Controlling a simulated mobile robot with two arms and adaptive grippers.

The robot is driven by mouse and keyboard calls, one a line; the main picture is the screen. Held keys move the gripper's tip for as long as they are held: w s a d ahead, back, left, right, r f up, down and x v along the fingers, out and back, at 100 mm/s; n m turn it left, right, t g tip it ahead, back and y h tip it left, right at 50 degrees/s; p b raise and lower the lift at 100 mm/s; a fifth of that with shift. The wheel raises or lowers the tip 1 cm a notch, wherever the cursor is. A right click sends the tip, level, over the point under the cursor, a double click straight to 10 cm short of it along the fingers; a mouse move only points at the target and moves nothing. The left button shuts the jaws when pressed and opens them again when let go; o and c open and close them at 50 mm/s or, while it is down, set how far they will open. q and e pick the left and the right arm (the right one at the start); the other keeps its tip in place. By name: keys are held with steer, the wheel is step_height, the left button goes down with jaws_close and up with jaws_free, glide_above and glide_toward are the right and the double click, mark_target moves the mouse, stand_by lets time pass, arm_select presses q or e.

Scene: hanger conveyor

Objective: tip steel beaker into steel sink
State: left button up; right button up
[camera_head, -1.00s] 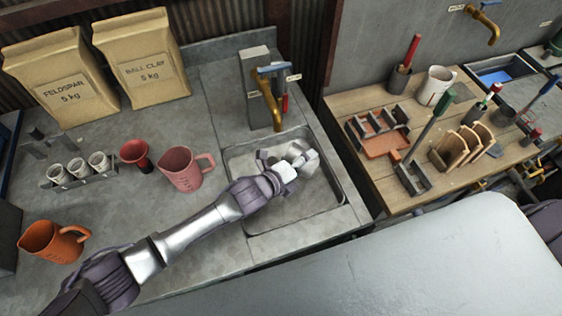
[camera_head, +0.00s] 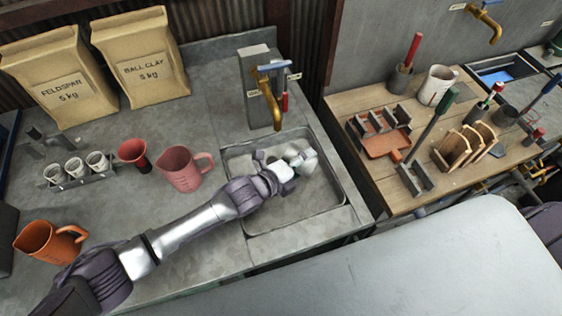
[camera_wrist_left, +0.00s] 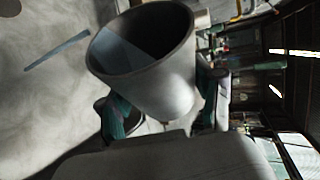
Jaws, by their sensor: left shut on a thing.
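The steel beaker (camera_wrist_left: 165,75) is a plain grey cup, large in the left wrist view with its mouth turned toward the camera. It is tilted well over, above the basin; I see no liquid stream, and its contents are unclear. My left gripper (camera_head: 287,167) is shut on it, one finger on either side in the wrist view. In the head view the hand mostly hides the beaker. The steel sink (camera_head: 325,192) is a rectangular basin under the hand, and its pale floor fills the left of the wrist view. My right gripper is not in view.
A brass tap (camera_head: 270,95) stands behind the sink. Left of it are a pink jug (camera_head: 181,170), a red cup (camera_head: 134,153), a rack (camera_head: 80,179) of small white cups and an orange jug (camera_head: 45,240). A wooden tool bench (camera_head: 385,190) stands at right.

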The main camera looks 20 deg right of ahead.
arm_select(q)
steer(key=shift+f, duration=0.1)
stand_by(0.4)
steer(key=shift+w+a+f+n+b, duration=0.15)
steer(key=shift+n+b, duration=0.15)
steer(key=shift+b, duration=0.4)
steer(key=shift+h, duration=0.3)
steer(key=shift+n+b, duration=0.3)
steer(key=shift+b, duration=0.05)
steer(key=p, duration=0.1)
steer(key=r+m+y+p, duration=0.1)
steer(key=m+p, duration=0.1)
steer(key=p, duration=0.1)
steer(key=shift+s+d+r, duration=0.25)
steer(key=shift+s+m+t+y, duration=0.1)
steer(key=shift+m+t+y, duration=0.3)
steer(key=shift+y, duration=0.1)
steer(key=shift+d+f+p, duration=0.1)
steer(key=shift+p, duration=0.2)
steer(key=shift+f, duration=0.15)
